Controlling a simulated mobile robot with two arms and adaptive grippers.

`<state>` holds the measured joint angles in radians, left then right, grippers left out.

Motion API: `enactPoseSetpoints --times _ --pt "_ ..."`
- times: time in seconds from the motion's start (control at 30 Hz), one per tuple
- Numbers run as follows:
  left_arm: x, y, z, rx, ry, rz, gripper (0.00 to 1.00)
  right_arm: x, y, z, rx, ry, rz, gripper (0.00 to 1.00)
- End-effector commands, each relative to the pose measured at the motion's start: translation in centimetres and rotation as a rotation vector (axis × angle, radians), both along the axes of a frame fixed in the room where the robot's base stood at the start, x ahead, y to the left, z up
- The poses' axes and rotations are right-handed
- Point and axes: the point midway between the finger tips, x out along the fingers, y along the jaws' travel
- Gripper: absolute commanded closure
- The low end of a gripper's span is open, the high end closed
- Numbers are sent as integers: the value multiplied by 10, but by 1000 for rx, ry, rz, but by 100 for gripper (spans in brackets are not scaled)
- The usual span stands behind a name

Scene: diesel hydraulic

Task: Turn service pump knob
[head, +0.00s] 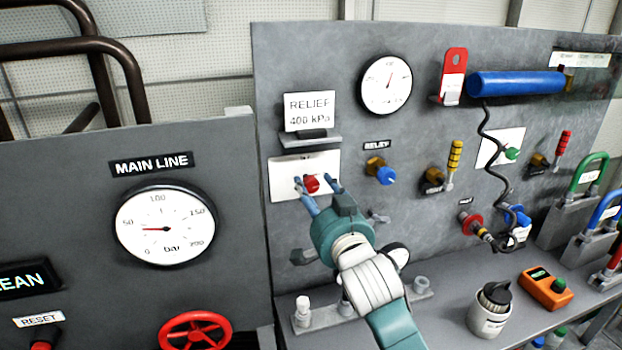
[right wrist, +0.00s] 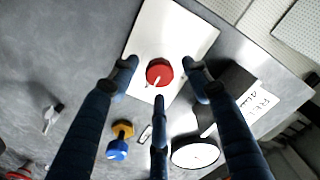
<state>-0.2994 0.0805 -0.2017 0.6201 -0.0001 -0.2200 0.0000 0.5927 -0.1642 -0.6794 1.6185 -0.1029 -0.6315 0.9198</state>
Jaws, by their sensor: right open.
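A red knob (head: 311,184) sits on a white plate (head: 283,190) on the grey panel, below the "RELIEF 400 kPa" sign (head: 309,112). My right gripper (head: 318,184) is open in front of it, with fingers on both sides of the knob. In the right wrist view the red knob (right wrist: 159,72) with a white pointer mark lies between the spread fingertips (right wrist: 160,75). Gaps show between knob and fingers there; whether any finger touches it I cannot tell. No label on the knob is readable. My left gripper is not in view.
A blue knob (head: 386,175) on a brass fitting is right of the red knob, with a round gauge (head: 386,85) above. Yellow-handled (head: 455,155) and red-handled levers stand further right. A shelf below holds a canister (head: 490,312) and an orange meter (head: 546,289).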

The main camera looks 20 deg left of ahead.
Motion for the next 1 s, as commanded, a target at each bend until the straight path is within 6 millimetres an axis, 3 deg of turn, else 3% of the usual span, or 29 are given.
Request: enactPoseSetpoints --times 0.23,0.63,0.87,1.0 --pt "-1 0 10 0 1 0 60 22 15 1 -1 0 -1 52" --pt "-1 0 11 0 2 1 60 26 18 0 -1 -1 0 52" --pt "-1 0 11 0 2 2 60 26 18 0 -1 -1 0 96" --pt "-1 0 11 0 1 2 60 26 17 0 0 -1 -1 98"
